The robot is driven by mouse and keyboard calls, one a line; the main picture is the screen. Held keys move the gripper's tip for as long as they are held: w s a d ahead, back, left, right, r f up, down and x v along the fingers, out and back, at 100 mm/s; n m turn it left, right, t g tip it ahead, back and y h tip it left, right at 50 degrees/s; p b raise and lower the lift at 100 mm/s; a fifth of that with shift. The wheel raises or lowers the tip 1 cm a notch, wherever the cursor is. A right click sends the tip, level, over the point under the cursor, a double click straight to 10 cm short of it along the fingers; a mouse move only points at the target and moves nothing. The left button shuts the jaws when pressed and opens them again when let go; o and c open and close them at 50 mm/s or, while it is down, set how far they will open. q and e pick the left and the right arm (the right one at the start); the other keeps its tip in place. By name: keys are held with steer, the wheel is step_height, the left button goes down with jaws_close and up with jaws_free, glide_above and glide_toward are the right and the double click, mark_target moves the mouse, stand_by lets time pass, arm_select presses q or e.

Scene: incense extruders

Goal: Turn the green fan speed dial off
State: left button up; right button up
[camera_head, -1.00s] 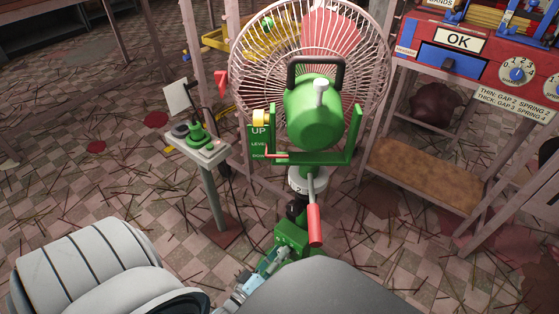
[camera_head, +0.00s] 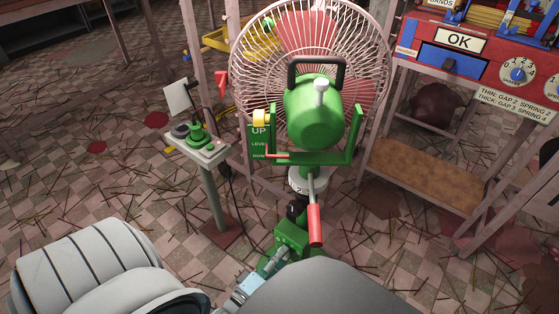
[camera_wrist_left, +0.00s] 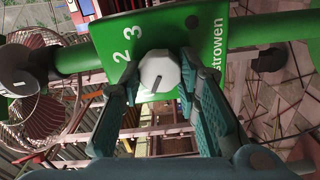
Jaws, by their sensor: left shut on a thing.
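The green fan (camera_head: 315,115) stands in the middle of the head view, with a pink wire cage. Its green control box (camera_head: 293,238) sits low on the pole. In the left wrist view the fan speed dial (camera_wrist_left: 159,71) is a pale grey knob with a dark pointer line, on a green panel (camera_wrist_left: 207,24) marked 2 and 3. The pointer aims down and left, towards the fingers. My left gripper (camera_head: 270,262) reaches the box from below. Its two dark fingers are shut on the dial, one at each side. My right gripper is not in view.
A red-handled lever (camera_head: 315,224) hangs just above the box. A small stand (camera_head: 197,142) with a green part is at the left. A red machine (camera_head: 462,64) with an OK sign stands at the right. Thin sticks litter the tiled floor.

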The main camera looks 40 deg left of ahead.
arm_select(q)
steer(key=o, duration=1.1)
steer(key=shift+o, duration=0.3)
